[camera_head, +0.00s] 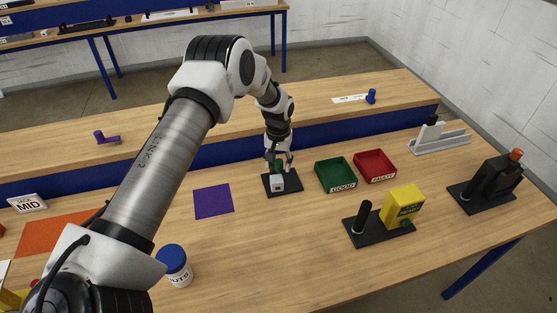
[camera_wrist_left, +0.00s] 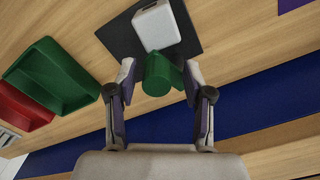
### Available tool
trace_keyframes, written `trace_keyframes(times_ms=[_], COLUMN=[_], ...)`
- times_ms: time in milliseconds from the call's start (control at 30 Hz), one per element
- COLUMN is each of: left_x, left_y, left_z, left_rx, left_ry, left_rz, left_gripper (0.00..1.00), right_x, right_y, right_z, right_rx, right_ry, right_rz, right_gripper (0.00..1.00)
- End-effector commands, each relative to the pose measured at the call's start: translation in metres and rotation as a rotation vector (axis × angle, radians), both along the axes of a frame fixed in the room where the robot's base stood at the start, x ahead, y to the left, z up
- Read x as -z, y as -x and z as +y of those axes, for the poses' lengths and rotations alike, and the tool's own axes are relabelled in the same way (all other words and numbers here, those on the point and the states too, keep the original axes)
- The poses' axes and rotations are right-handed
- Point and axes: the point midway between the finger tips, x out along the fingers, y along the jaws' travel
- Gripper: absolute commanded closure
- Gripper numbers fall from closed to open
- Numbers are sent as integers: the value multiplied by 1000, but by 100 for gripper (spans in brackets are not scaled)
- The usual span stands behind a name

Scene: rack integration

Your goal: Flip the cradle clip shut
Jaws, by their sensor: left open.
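My left gripper (camera_head: 281,161) is open, pointing down over a small black base plate (camera_head: 294,186) in the middle of the table. A white block (camera_head: 278,184) sits on the plate's front part. A green rounded part (camera_wrist_left: 159,75) stands beside the white block (camera_wrist_left: 157,25). In the left wrist view the green part lies between the two open fingers of my left gripper (camera_wrist_left: 160,82), with gaps visible at its sides. I cannot tell if a finger touches it, nor how far the clip is tilted. My right gripper is not in view.
Right of the plate are a green tray (camera_head: 335,188) marked GOOD and a red tray (camera_head: 375,176). A yellow box fixture (camera_head: 403,206) stands nearer the front. A purple mat (camera_head: 213,201) lies left, and a blue-lidded jar (camera_head: 173,262) stands beside my arm. The raised shelf runs behind.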

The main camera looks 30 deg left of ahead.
Motion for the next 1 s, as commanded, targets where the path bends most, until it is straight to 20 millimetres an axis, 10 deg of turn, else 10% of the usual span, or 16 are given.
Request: trace_keyframes(times_ms=[167, 333, 1000], left_x=[0, 0, 2], left_y=[0, 0, 12], left_z=[0, -1, 7], left_rx=[1, 1, 374], left_ry=[0, 0, 2], left_rz=[-1, -1, -1], left_gripper=[49, 100, 100], right_x=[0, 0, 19], right_y=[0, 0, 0], right_z=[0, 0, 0], right_rx=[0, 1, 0], right_ry=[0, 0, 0], right_rz=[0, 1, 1], right_gripper=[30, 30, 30])
